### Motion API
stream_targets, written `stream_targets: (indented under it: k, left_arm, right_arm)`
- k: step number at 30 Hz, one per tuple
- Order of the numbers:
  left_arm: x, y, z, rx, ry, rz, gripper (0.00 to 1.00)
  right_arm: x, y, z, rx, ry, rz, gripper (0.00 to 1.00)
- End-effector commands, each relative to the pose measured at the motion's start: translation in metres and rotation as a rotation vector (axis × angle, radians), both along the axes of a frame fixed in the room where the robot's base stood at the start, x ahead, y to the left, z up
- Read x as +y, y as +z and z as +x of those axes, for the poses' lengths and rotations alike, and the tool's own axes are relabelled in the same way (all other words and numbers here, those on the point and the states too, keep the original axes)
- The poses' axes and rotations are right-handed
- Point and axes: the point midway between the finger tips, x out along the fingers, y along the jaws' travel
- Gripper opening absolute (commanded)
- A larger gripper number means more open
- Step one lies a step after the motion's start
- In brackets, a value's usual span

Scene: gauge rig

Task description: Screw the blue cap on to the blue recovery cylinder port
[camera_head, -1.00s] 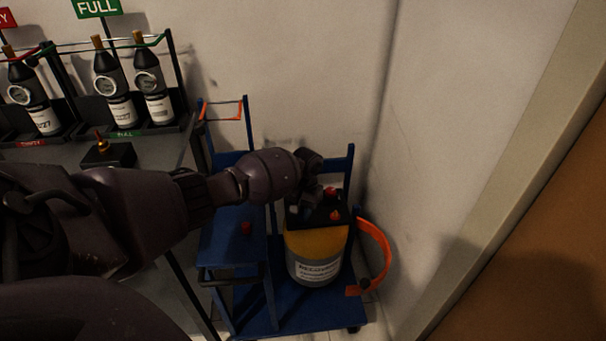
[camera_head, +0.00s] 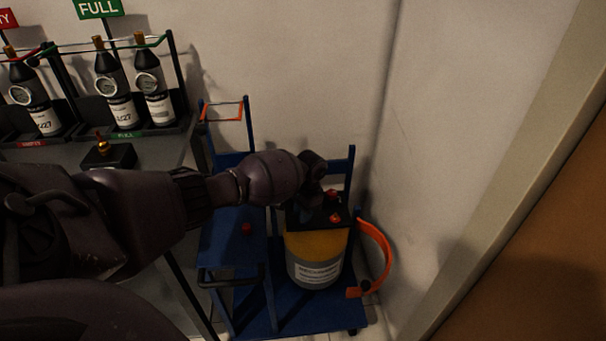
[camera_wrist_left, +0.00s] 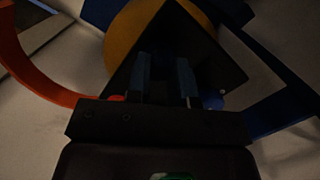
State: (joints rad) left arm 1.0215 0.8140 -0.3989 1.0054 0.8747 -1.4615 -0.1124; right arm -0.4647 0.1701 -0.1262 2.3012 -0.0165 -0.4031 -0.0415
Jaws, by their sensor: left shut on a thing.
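The recovery cylinder (camera_head: 316,268), with a grey body, white label and yellow shoulder, stands upright on the blue cart. It has a dark top with red fittings (camera_head: 334,217). My left gripper (camera_head: 308,198) is over the left part of this top. In the left wrist view its two fingers (camera_wrist_left: 168,72) are close together in front of the dark top. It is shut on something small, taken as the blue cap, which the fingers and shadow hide. A small blue part (camera_wrist_left: 221,95) shows beside the fingers. The blue port cannot be made out clearly. My right gripper is not in view.
An orange hoop (camera_head: 379,255) curves beside the cylinder's right side. The blue cart (camera_head: 290,315) stands near the wall corner. A small red piece (camera_head: 246,228) sits on the blue shelf to the left. Dark bottles (camera_head: 109,85) stand in racks at the back left.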

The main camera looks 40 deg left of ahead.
Motion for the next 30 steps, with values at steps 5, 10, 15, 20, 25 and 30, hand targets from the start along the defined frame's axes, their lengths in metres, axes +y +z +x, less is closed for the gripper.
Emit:
stream_targets:
  k: [5,10,15,20,25,30]
  left_arm:
    - [0.0045,-0.0042,-0.0038,0.010,-0.069,0.009,0.00]
    - [0.0048,-0.0041,-0.0037,0.010,-0.165,0.009,0.00]
    - [0.0049,-0.0043,-0.0036,0.010,-0.170,0.008,0.00]
    - [0.0044,-0.0039,-0.0032,0.008,-0.170,0.008,0.38]
    - [0.0023,-0.0031,-0.0020,0.005,-0.171,0.004,0.39]
    - [0.0013,-0.0027,-0.0015,0.003,-0.171,0.002,0.60]
  right_arm:
    - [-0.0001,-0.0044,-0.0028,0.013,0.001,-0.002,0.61]
    - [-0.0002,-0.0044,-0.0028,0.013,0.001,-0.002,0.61]
    - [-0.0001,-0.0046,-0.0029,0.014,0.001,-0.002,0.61]
    - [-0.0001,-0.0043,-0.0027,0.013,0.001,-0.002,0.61]
    - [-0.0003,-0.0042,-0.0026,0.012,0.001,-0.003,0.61]
    - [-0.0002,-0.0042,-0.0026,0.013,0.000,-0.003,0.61]
